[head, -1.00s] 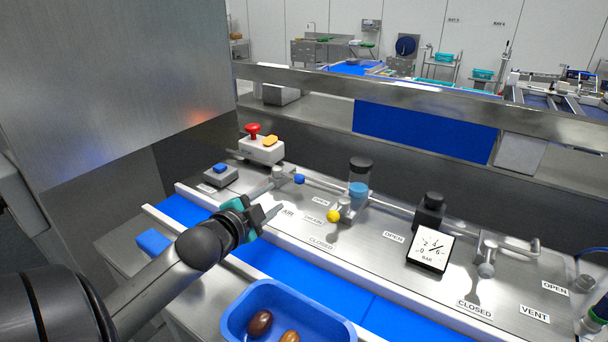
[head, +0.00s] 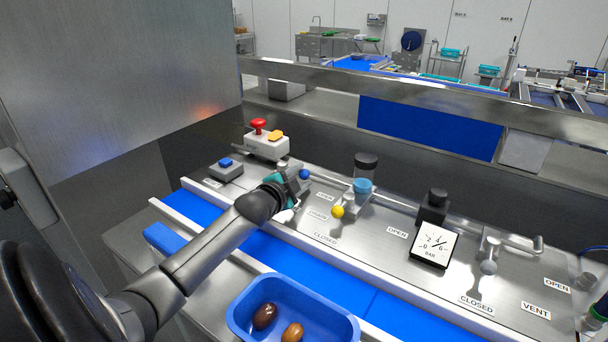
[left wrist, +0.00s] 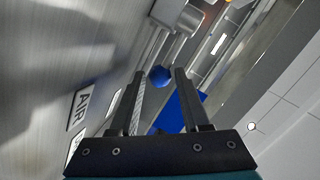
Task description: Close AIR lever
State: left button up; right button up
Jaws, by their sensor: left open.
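The AIR lever ends in a blue ball knob (head: 304,174) at the left part of the steel panel. My left gripper (head: 295,188) is open and sits close to the knob, partly hiding the lever's arm in the head view. In the left wrist view the blue knob (left wrist: 159,76) shows between the two fingertips; I cannot tell whether either finger touches it. The AIR label (left wrist: 80,110) shows at the left of the left wrist view. My right gripper is not in view.
A yellow knob (head: 338,212) on the drain valve stands to the right, near a sight glass (head: 363,180). A pressure gauge (head: 433,245) is further right. A box with a red button (head: 258,125) is behind. A blue tray (head: 240,325) holding dates is in front.

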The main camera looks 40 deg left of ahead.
pick_arm(q)
jog(key=shift+x, duration=1.05)
jog(key=shift+c, duration=0.4)
grip_shut()
jog(key=shift+f, duration=0.1)
